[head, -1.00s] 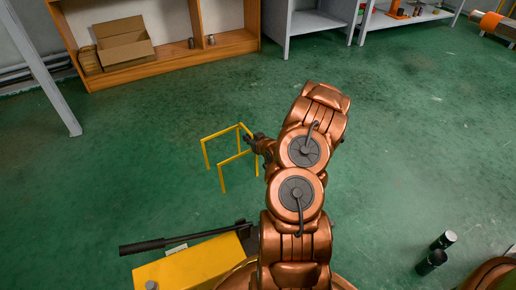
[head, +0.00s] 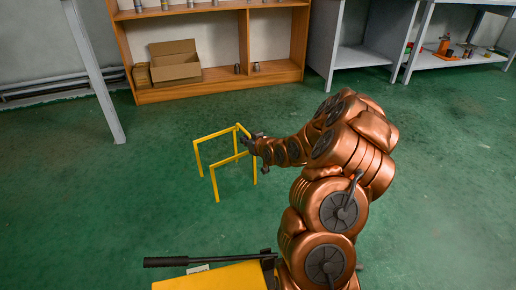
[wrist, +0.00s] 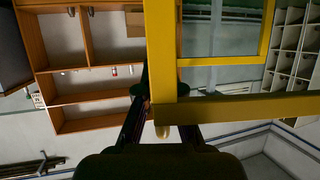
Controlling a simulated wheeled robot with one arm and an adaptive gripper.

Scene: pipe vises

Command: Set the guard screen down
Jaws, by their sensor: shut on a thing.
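The guard screen (head: 215,134) is a yellow open frame of thin bars with legs pointing down. In the head view it is left of the middle, over the green floor. My gripper (head: 248,142) is shut on its right-hand side. The wrist view shows the yellow bars (wrist: 230,108) large and close, with one upright bar passing between the dark fingers of my gripper (wrist: 163,98). I cannot tell whether the legs touch the floor. My fingertips are partly hidden behind the bars.
A wooden shelf unit (head: 222,89) with an open cardboard box (head: 175,63) stands at the back wall. Grey metal shelving (head: 362,57) is at the back right. A yellow body with a black lever (head: 200,261) is at the front. Open green floor surrounds the screen.

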